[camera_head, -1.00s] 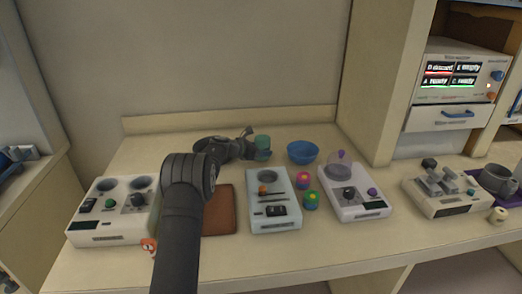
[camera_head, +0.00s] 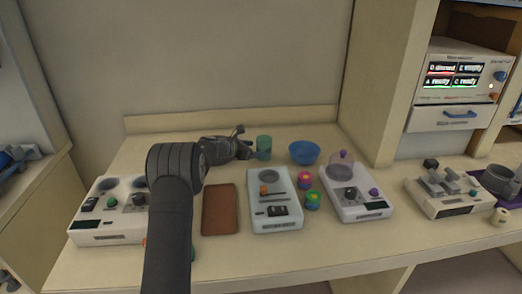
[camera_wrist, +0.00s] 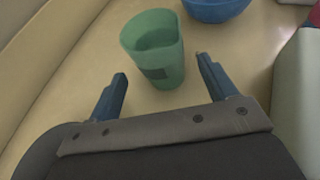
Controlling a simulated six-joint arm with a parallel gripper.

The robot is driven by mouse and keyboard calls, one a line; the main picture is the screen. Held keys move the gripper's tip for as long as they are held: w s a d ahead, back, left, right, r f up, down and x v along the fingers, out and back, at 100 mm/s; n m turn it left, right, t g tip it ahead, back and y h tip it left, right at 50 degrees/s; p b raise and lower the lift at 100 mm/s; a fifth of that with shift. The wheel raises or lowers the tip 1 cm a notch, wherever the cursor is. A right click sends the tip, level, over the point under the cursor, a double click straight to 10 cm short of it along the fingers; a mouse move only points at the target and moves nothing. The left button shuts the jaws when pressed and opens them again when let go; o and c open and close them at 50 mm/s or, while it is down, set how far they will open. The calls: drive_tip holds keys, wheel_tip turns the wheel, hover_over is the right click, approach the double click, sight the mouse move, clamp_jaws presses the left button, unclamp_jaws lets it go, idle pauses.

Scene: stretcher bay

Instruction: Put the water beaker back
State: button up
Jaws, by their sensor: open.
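The green beaker (camera_head: 264,146) stands upright at the back of the counter, left of the blue bowl. In the wrist view the green beaker (camera_wrist: 157,52) is just beyond my fingertips, with a dark patch on its side. My gripper (camera_head: 250,148) is open and empty, pointing at the beaker from the left. In the wrist view the two blue fingers of my gripper (camera_wrist: 161,70) are spread wide, with the beaker between and ahead of them. I cannot make out whether there is water in the beaker.
A blue bowl (camera_head: 304,152) stands close to the beaker's right. A white device (camera_head: 274,204) and a brown pad (camera_head: 220,210) lie in front. Two small colourful pots (camera_head: 312,200) stand beside another device with a clear dome (camera_head: 341,165). The back wall is close behind.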

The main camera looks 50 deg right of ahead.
sight(258, 149)
drive_tip(key=v, duration=0.7)
drive_tip(key=shift+a, duration=0.15)
drive_tip(key=x, duration=1.2)
drive_tip(key=shift+r, duration=1.65)
